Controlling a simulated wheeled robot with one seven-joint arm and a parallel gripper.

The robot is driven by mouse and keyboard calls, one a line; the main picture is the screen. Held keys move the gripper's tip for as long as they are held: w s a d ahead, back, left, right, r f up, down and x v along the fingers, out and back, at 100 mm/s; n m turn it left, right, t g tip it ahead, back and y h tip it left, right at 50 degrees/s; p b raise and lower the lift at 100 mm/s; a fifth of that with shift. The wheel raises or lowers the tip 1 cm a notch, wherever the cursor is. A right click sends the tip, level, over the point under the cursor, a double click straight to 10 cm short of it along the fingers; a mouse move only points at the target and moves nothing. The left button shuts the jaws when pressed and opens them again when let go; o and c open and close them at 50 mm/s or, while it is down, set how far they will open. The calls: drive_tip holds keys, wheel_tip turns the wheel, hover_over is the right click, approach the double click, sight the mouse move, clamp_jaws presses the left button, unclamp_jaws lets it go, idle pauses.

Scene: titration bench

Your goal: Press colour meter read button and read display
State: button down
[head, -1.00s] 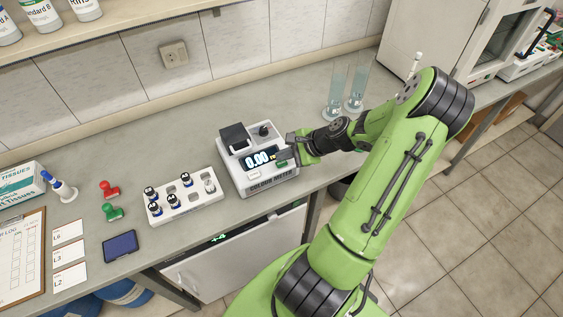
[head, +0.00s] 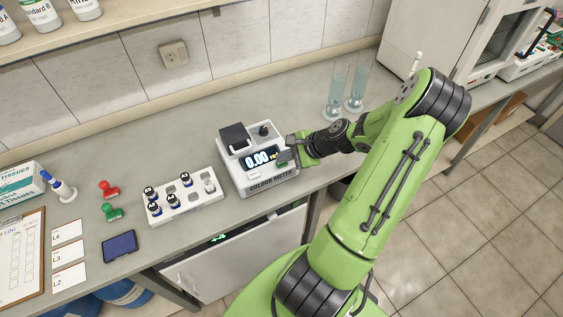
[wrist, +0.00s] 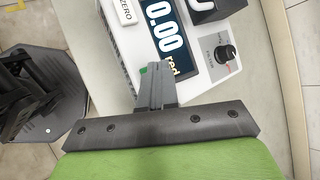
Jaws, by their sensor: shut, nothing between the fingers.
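The colour meter (head: 236,172) is a white box on the bench with a dark lid on its top left and a black knob. Its display (head: 260,158) is lit and reads 0.00. In the wrist view the display (wrist: 166,30) also shows 0.00 with "red" beside it. A ZERO button (wrist: 125,10) and the knob (wrist: 225,53) show there too. My gripper (head: 290,155) is shut and empty at the meter's right front. In the wrist view its fingers (wrist: 151,80) lie over the meter's front part.
A white vial rack (head: 188,211) with several capped vials stands left of the meter. Two glass cylinders (head: 335,95) stand behind my wrist. The bench behind the meter is clear.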

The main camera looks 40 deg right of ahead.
sight(284, 164)
drive_tip(key=shift+f, duration=0.5)
drive_tip(key=shift+r, duration=0.2)
idle(0.4)
drive_tip(key=shift+r+p, duration=0.65)
drive_tip(key=shift+r, duration=0.1)
wheel_tip(284, 164, up, 5)
drive_tip(key=p, duration=0.5)
drive_tip(key=shift+r, duration=0.15)
drive_tip(key=shift+f, duration=0.2)
